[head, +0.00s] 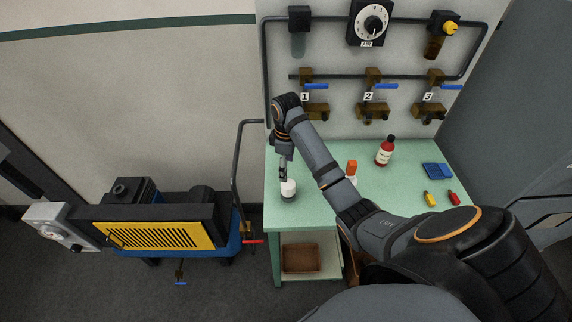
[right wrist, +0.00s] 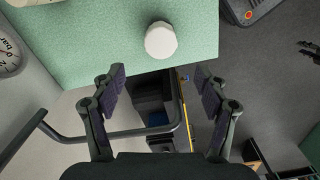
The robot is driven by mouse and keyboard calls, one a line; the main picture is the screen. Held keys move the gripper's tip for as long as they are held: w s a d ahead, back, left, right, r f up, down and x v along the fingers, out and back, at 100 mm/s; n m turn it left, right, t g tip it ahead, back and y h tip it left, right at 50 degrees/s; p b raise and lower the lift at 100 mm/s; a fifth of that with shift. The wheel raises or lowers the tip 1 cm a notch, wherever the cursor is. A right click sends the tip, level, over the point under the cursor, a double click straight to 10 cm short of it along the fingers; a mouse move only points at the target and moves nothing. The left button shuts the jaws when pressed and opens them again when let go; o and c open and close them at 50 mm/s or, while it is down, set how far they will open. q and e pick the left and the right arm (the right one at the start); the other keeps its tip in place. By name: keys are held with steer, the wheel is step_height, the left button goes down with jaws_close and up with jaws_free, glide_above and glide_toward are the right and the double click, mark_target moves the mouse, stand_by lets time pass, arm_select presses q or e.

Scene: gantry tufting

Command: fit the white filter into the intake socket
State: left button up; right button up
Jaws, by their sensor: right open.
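The white filter (head: 288,187) stands on the green bench near its left edge. In the right wrist view the filter (right wrist: 160,39) shows its round top, beyond the fingertips and roughly centred between them. My right gripper (head: 284,168) is just above or beside the filter in the head view. Its two fingers (right wrist: 158,88) are wide apart with nothing between them. I cannot tell whether a finger touches the filter. The intake socket is not clearly identifiable; a dark round port (head: 119,189) shows on top of the yellow-grilled machine.
The green bench (head: 385,205) carries a red bottle (head: 385,151), an orange-capped item (head: 351,168), a blue pad (head: 437,170) and small yellow and red items. A bent grey rail (head: 239,175) rises between the bench and the yellow-grilled machine (head: 160,235). Valves and pipes line the wall.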

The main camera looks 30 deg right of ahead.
mark_target(287, 184)
step_height(287, 184, down, 6)
steer(key=b, duration=0.6)
steer(key=shift+s, duration=0.1)
step_height(287, 184, down, 3)
steer(key=shift+f+p, duration=0.1)
steer(key=shift+p, duration=0.85)
steer(key=shift+f, duration=0.6)
steer(key=c, duration=1.4)
steer(key=shift+o, duration=0.2)
steer(key=shift+r+p, duration=1.65)
steer(key=shift+p, duration=0.8)
steer(key=shift+f, duration=0.1)
